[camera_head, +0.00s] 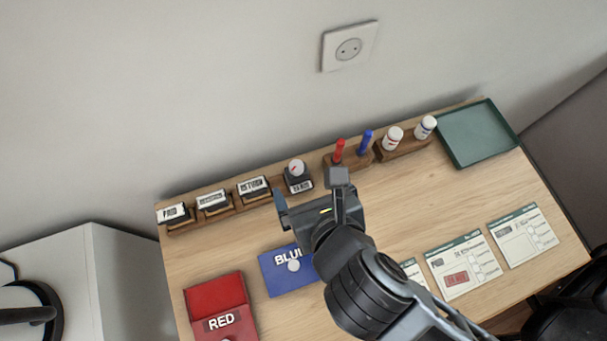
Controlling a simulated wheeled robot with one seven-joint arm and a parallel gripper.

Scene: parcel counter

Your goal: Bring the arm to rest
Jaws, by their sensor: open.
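My gripper (311,196) is open, with nothing seen between its fingers. It is over the middle of the wooden counter (393,199), in front of the stamp and pen holders. My arm reaches in from the lower right and hides part of the blue pad (280,280) and part of a form card. How high my gripper is above the counter is hard to tell.
Label stamps (212,199), a round-topped stamp (297,177), red (339,151) and blue (365,143) pens and white bottles (393,138) stand along the back. A green tray (515,137), form cards (521,236) and a red pad (215,296) lie around.

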